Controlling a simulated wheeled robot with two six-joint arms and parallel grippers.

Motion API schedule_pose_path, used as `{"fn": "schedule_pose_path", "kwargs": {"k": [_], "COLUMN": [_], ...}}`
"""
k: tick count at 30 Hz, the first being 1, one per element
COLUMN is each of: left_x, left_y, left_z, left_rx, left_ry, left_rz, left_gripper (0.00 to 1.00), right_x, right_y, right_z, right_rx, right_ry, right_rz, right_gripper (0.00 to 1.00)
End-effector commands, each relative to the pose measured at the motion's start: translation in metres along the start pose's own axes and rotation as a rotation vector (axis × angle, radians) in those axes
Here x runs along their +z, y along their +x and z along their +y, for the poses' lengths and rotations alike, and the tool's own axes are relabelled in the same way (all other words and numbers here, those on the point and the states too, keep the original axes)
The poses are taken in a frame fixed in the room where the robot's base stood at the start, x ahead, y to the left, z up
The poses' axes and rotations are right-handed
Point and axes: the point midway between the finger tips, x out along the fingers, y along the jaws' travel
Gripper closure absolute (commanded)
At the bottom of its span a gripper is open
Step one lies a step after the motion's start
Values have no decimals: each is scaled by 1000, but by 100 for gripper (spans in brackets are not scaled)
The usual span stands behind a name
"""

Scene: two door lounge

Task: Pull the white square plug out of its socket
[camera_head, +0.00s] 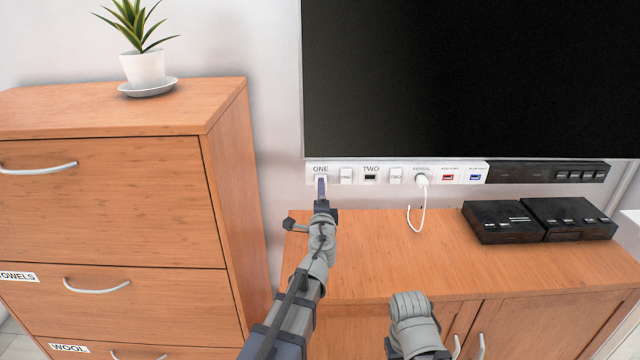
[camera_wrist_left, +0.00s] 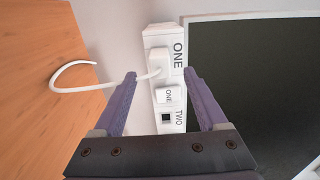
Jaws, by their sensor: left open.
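The white square plug (camera_wrist_left: 158,62) sits in the socket marked ONE on the white socket strip (camera_wrist_left: 178,127), with a white cable (camera_wrist_left: 75,88) running from it. My left gripper (camera_wrist_left: 160,73) is open, its two purple fingers on either side of the plug in the wrist picture. I cannot tell whether they touch it. In the head view my left gripper (camera_head: 321,188) is in front of socket ONE and mostly hides the plug. My right gripper is not in view.
A white switch (camera_wrist_left: 168,95) and socket TWO (camera_head: 370,177) are beside the plug. A cabled aerial plug (camera_head: 421,179) is further right. The screen (camera_head: 470,80) hangs above. Black boxes (camera_head: 540,220) stand on the wooden cabinet (camera_head: 375,260). A drawer unit (camera_head: 110,190) is left.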

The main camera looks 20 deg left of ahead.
Motion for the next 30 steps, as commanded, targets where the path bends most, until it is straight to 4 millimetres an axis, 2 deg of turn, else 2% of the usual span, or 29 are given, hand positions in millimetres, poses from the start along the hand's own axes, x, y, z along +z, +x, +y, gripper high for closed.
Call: {"fn": "schedule_pose_path", "kwargs": {"k": [1, 6, 12, 17, 30], "left_x": [-1, -1, 0, 0, 0], "left_y": [10, 34, 56, 62, 61], "left_z": [0, 0, 0, 0, 0], "left_rx": [0, 0, 0, 0, 0], "left_ry": [0, 0, 0, 0, 0], "left_rz": [-1, 0, -1, 0, 0], "left_gripper": [25, 25, 25, 25, 25], "right_x": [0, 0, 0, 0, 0], "right_y": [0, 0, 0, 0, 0], "right_z": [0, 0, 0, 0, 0], "right_rx": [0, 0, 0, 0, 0], "right_ry": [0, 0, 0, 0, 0], "right_rz": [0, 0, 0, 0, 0], "right_gripper": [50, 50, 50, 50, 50]}}
